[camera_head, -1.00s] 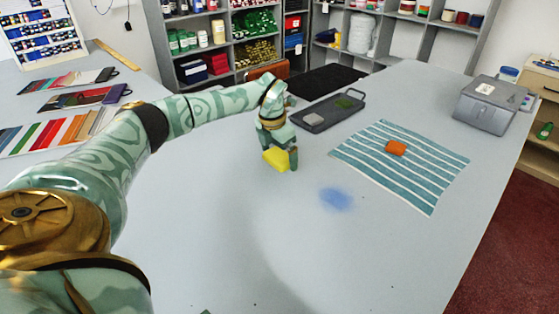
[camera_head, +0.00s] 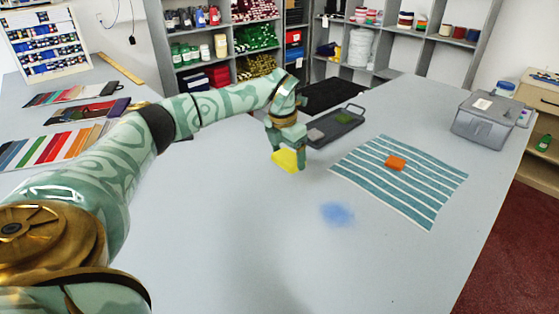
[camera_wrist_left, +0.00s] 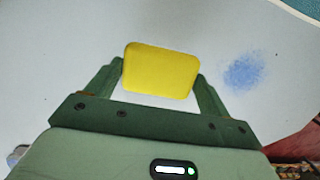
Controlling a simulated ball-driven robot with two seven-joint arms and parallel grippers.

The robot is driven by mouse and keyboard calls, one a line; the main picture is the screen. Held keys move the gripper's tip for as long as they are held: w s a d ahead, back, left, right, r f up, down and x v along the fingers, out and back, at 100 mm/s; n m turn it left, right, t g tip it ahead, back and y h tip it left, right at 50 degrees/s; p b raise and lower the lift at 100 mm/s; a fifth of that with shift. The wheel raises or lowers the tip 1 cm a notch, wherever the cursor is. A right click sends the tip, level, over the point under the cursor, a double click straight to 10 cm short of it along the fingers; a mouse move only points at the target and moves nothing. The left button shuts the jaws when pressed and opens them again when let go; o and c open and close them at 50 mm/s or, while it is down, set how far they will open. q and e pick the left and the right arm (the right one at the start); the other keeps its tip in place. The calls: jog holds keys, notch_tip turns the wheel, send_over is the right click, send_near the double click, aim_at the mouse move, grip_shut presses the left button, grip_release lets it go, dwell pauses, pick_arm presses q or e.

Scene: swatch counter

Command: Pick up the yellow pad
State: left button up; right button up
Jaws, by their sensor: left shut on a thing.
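The yellow pad (camera_head: 286,161) is a small block held at the tip of my left gripper (camera_head: 288,150). In the left wrist view the yellow pad (camera_wrist_left: 161,74) sits between the two green fingers of the left gripper (camera_wrist_left: 160,80), which is shut on it from both sides. In the head view the pad is near the middle of the counter, left of the striped cloth; I cannot tell surely how far it is above the surface. My right gripper is not in view.
A blue smudge (camera_head: 337,214) marks the grey counter (camera_head: 300,260). An orange pad (camera_head: 396,162) lies on the striped cloth (camera_head: 428,182). A dark tray (camera_head: 350,117) holds a grey and a green pad. A grey box (camera_head: 484,119) stands at the right. The front counter is clear.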

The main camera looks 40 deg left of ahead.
pick_arm(q)
jog(key=d+r, duration=0.1)
jog(key=r, duration=0.1)
jog(key=w+d+r, duration=0.1)
jog(key=d+r, duration=0.1)
jog(key=shift+w+p, duration=0.1)
jog(key=shift+p, duration=0.3)
jog(key=w+d+r, duration=0.2)
jog(key=d+r, duration=0.1)
jog(key=d, duration=0.5)
jog(key=shift+w+p, duration=0.3)
jog(key=shift+o, duration=0.4)
jog(key=shift+r, duration=0.1)
